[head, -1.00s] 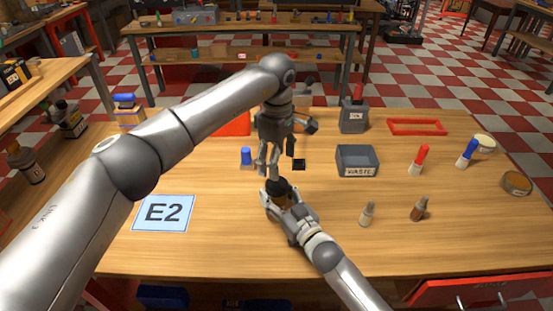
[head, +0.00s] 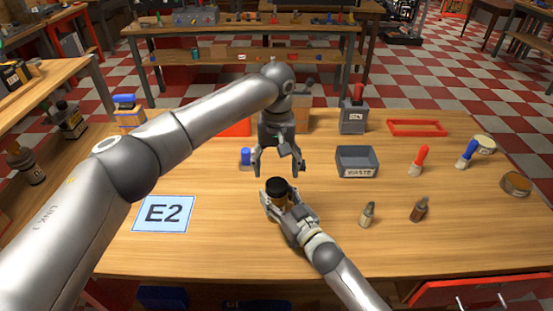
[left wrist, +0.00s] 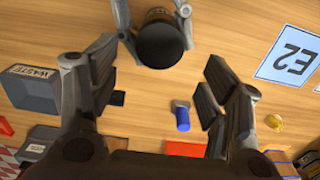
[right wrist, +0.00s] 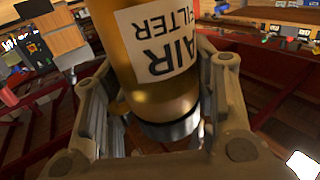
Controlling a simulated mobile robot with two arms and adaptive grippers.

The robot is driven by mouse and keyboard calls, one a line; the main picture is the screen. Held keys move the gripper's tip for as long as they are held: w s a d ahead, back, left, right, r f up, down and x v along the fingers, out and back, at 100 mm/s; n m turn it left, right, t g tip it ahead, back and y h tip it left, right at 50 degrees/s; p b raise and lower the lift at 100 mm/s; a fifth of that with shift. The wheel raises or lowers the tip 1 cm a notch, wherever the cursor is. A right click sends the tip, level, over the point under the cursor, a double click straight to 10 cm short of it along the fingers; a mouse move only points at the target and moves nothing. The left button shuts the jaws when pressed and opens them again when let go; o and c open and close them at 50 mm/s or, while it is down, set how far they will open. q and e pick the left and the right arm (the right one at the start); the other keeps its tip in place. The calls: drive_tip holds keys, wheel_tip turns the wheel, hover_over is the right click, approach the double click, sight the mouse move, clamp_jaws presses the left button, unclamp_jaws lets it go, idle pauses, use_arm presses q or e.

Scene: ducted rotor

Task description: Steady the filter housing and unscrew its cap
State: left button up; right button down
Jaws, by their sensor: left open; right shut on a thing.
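The filter housing (head: 281,203) is an amber cylinder standing on the table, with an "AIR FILTER" label seen in the right wrist view (right wrist: 160,60). Its black cap (head: 277,187) sits on top and also shows in the left wrist view (left wrist: 160,45). My right gripper (head: 283,206) is shut around the housing's body from the front. My left gripper (head: 278,170) is open and empty, pointing down just above and behind the cap. Its fingers are spread wide, apart from the cap. The housing's lower part is partly hidden by my right gripper.
A blue-topped piece (head: 246,156) stands left of my left gripper. A grey waste bin (head: 357,161) is to the right, with small bottles (head: 367,214) in front of it. The E2 sheet (head: 163,213) lies at left. The front table area is clear.

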sight(276, 184)
use_arm(q)
drive_tip(key=shift+f, duration=3.15)
drive_tip(key=c, duration=1.1)
drive_tip(key=shift+o, duration=0.2)
drive_tip(key=n, duration=0.9)
drive_tip(key=shift+n, duration=0.3)
drive_tip(key=shift+w+a, duration=0.1)
drive_tip(key=shift+a, duration=0.05)
drive_tip(key=o, duration=1.1)
